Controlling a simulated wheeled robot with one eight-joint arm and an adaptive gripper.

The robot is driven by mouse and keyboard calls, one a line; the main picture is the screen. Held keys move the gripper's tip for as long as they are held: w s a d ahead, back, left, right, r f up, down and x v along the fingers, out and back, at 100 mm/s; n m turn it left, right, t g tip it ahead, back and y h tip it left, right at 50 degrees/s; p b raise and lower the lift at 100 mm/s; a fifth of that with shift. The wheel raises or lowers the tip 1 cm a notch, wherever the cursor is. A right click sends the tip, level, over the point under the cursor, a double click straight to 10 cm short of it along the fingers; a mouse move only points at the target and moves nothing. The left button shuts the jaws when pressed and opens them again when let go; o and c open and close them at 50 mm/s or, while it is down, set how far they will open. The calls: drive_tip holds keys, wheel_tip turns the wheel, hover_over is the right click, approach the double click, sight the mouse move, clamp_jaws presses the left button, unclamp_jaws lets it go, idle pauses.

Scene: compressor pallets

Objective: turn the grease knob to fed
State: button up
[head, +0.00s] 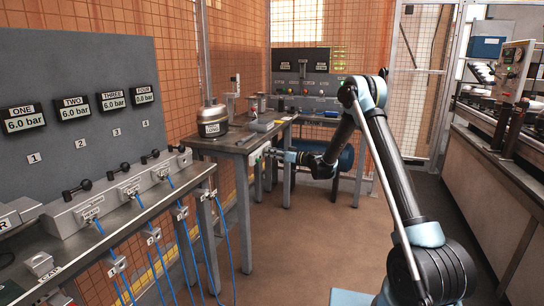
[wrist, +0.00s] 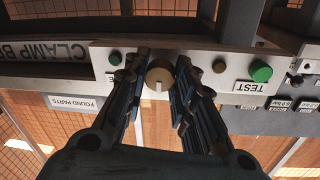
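A round brass-coloured knob (wrist: 159,76) with a pale pointer line sits on a light panel strip in the wrist view. Its pointer lies along the picture's vertical. The two fingers of my gripper (wrist: 161,66) stand on either side of the knob, very close to its sides. I cannot tell whether they touch it. A label beside the knob is mostly hidden by the left finger; only its end letter shows. In the head view my gripper (head: 270,152) is at the front edge of the far bench (head: 243,146), and the knob cannot be made out.
A green button (wrist: 261,71) by a TEST label is right of the knob, with smaller dark buttons nearby. A CLAMP sign (wrist: 62,53) is left. In the head view a metal pot (head: 212,122) stands on the bench. The brown floor (head: 290,245) in the middle is clear.

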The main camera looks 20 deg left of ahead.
drive_tip(key=shift+w+m, duration=0.1)
drive_tip(key=shift+m, duration=0.2)
drive_tip(key=shift+c, duration=0.4)
drive_tip(key=shift+w+f+m+g, duration=0.1)
drive_tip(key=shift+m+g, duration=0.5)
drive_tip(key=shift+m, duration=4.9)
drive_tip(key=shift+f+m+g, duration=0.1)
drive_tip(key=shift+m+g, duration=0.5)
drive_tip(key=shift+m, duration=4.9)
drive_tip(key=shift+w+m+g, duration=0.1)
drive_tip(key=shift+m+g, duration=0.5)
drive_tip(key=shift+m, duration=4.9)
drive_tip(key=o, duration=1.1)
drive_tip(key=shift+c, duration=0.2)
